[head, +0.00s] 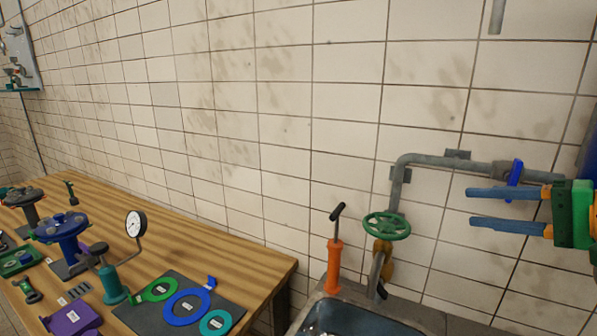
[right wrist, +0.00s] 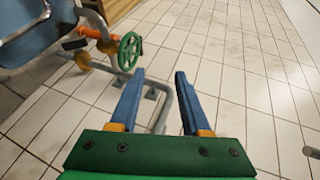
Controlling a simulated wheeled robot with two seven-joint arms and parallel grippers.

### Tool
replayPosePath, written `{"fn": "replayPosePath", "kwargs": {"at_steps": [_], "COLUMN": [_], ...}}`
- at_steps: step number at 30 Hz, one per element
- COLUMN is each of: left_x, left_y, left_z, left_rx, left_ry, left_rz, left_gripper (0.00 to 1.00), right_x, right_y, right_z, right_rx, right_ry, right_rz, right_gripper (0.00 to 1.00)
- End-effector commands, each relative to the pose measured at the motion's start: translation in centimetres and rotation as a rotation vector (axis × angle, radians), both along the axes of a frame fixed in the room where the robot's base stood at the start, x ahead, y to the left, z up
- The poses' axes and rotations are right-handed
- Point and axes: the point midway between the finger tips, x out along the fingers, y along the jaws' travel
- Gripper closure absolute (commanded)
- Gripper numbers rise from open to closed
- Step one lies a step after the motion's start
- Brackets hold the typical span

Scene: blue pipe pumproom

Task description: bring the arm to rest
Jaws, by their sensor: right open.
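My right gripper (head: 470,207) comes in from the right edge of the head view, with its two blue fingers apart and pointing left. Nothing is between them. In the right wrist view the open fingers (right wrist: 160,73) point toward the tiled wall, with the grey pipe (right wrist: 162,106) showing between and behind them. In the head view the upper finger lies just below the blue lever (head: 516,172) on the wall pipe; I cannot tell the gap in depth. My left gripper is not in view.
A green handwheel (head: 387,226) sits on the grey pipe (head: 440,160) left of the gripper. Below are a sink (head: 350,312) and an orange hand pump (head: 334,262). A wooden bench (head: 180,250) with gauge, valves and rings stands left. The wall between is bare.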

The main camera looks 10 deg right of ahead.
Motion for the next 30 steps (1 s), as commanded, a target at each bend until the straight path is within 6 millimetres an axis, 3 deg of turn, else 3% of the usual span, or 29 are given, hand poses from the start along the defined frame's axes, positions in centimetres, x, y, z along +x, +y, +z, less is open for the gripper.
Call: {"fn": "replayPosePath", "kwargs": {"at_steps": [5, 8, 10, 13, 15, 18, 21, 24, 30], "left_x": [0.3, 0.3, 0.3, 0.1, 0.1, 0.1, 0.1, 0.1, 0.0], "left_y": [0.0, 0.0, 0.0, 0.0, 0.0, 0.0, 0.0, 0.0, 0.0], "left_z": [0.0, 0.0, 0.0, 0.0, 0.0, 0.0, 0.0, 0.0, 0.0], "left_rx": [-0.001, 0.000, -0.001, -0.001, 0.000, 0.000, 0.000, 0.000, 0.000], "left_ry": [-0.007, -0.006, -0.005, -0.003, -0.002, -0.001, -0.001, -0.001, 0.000], "left_rz": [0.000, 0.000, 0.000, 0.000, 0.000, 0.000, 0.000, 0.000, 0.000], "left_gripper": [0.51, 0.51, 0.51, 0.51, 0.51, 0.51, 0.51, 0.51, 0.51], "right_x": [2.7, 3.7, 3.8, 2.6, 0.6, -2.7, -6.1, -9.5, -15.1], "right_y": [1.5, 2.8, 4.1, 6.7, 8.9, 11.7, 14.2, 16.5, 19.7], "right_z": [-7.2, -12.6, -17.2, -25.3, -30.4, -35.6, -38.9, -40.9, -42.1], "right_rx": [-0.173, -0.306, -0.420, -0.623, -0.760, -0.911, -1.020, -1.101, -1.211], "right_ry": [0.135, 0.219, 0.284, 0.379, 0.422, 0.446, 0.446, 0.431, 0.402], "right_rz": [0.019, 0.052, 0.097, 0.210, 0.313, 0.449, 0.565, 0.662, 0.792], "right_gripper": [0.53, 0.53, 0.53, 0.53, 0.53, 0.53, 0.53, 0.53, 0.53]}}
